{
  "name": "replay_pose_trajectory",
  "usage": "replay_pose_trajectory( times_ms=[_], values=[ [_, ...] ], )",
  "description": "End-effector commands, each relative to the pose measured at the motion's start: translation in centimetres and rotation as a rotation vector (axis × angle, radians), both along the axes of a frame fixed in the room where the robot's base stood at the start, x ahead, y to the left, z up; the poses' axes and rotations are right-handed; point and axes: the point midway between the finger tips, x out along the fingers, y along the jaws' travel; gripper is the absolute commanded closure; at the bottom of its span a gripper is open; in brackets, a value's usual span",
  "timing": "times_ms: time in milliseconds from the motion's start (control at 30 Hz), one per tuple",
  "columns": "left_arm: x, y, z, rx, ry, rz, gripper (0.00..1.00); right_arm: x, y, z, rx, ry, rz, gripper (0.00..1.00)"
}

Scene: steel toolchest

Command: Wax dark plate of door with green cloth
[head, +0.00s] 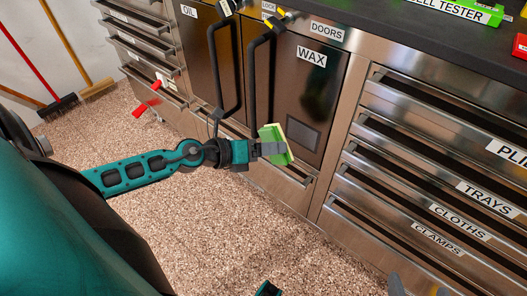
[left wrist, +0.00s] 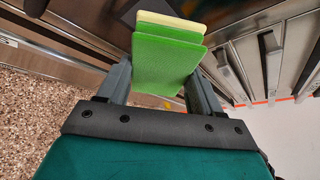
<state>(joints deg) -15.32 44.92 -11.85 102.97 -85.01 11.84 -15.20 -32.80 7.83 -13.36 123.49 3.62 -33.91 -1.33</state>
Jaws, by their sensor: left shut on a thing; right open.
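My left gripper (head: 272,148) is shut on the green cloth (head: 280,133), a folded pad with a pale yellow layer. The left wrist view shows the cloth (left wrist: 168,66) between the two fingers. The dark plate (head: 303,133) is a small grey-black square low on the brown door (head: 309,90) labelled WAX. The cloth is just left of the plate and a little lower in the head view; whether they touch, I cannot tell. The door looks shut. My right gripper (head: 418,288) shows only as fingertips at the bottom edge, apart and empty.
Long black handles (head: 262,75) stand out from the doors near my left arm. Drawers labelled TRAYS, CLOTHS and CLAMPS (head: 437,238) are at right. A red-handled drawer item (head: 146,106) sticks out at left.

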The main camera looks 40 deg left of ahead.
Motion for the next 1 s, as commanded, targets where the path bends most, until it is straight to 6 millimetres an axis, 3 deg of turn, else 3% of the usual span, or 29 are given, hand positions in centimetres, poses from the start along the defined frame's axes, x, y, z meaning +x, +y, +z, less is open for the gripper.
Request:
replay_pose_trajectory(
  times_ms=[67,367,1000],
  values=[
    [-0.6,1.5,-1.9,-0.014,-0.022,0.083,0.59,0.2,0.3,-0.5,0.005,-0.005,0.005,0.09],
    [-0.6,3.1,-2.7,-0.008,-0.055,0.151,0.59,0.4,0.5,-0.3,0.010,-0.011,0.009,0.09],
    [4.8,2.7,-2.7,-0.008,-0.056,0.150,0.59,0.0,0.3,-0.5,0.007,-0.001,0.004,0.09]
  ],
)
